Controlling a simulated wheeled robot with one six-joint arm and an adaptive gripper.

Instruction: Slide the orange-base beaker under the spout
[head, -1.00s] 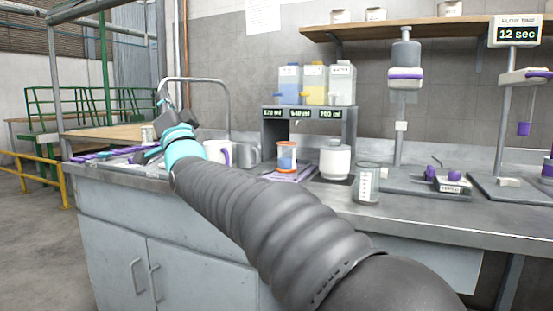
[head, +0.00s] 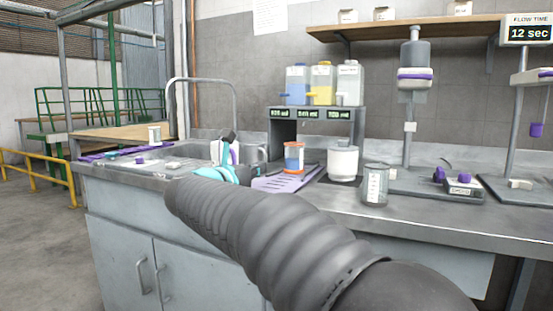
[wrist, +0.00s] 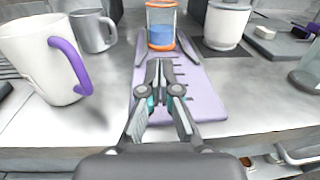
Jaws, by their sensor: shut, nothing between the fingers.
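The orange-base beaker (head: 294,158) is clear, with an orange rim and blue liquid. It stands upright at the far end of a purple slotted tray (head: 272,184), in front of the dispenser stand (head: 330,114). In the wrist view the beaker (wrist: 161,22) is straight ahead, beyond my fingertips. My gripper (wrist: 159,66) is shut and empty above the tray (wrist: 200,105), apart from the beaker. In the head view my gripper (head: 230,137) is partly hidden by my arm. The spout above the beaker is too small to make out clearly.
A white mug with a purple handle (wrist: 45,60) and a metal mug (wrist: 92,30) stand left of my gripper. A white pot (head: 342,162) is close right of the beaker. A graduated beaker (head: 376,184) stands farther right. Blue, yellow and clear containers sit on the stand.

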